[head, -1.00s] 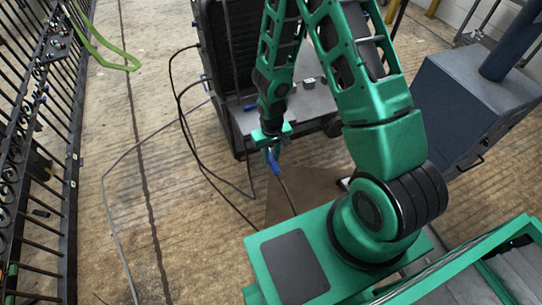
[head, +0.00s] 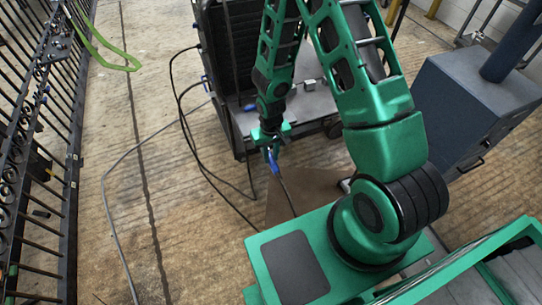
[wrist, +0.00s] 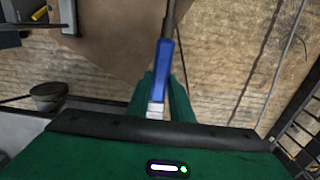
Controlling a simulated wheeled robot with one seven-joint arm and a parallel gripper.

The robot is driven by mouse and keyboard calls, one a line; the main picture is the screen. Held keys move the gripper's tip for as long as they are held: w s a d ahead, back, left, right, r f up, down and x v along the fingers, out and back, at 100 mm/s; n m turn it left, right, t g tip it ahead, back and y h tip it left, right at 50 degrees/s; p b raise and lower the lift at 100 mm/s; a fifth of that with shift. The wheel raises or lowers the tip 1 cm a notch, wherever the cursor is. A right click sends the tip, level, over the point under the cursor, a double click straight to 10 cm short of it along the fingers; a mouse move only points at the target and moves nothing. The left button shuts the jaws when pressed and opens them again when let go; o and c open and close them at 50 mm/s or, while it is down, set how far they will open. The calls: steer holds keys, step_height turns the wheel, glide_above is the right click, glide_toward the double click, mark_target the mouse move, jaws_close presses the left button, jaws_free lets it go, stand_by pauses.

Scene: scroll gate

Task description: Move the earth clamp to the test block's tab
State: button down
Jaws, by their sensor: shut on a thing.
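My gripper (head: 270,146) hangs over the floor in front of the black cart. It is shut on a blue-handled piece (head: 274,162), which looks like the earth clamp. In the wrist view the blue handle (wrist: 162,72) stands between my green fingers, with a pale metal end close to the palm and a dark cable at the other end. The clamp's jaws cannot be made out. A small grey block (head: 309,85) on the cart's grey shelf may be the test block; its tab is too small to tell. My gripper is apart from it.
The black cart (head: 230,60) has another blue handle (head: 249,107) at its shelf edge. Loose cables (head: 185,120) cross the floor. A brown sheet (head: 312,188) lies below my gripper. A dark gate (head: 70,150) stands left, a blue-grey cabinet (head: 450,110) right.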

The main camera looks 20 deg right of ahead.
steer(key=shift+w, duration=1.85)
stand_by(1.8)
steer(key=c, duration=1.4)
jaws_free()
steer(key=o, duration=0.6)
steer(key=shift+c, duration=0.2)
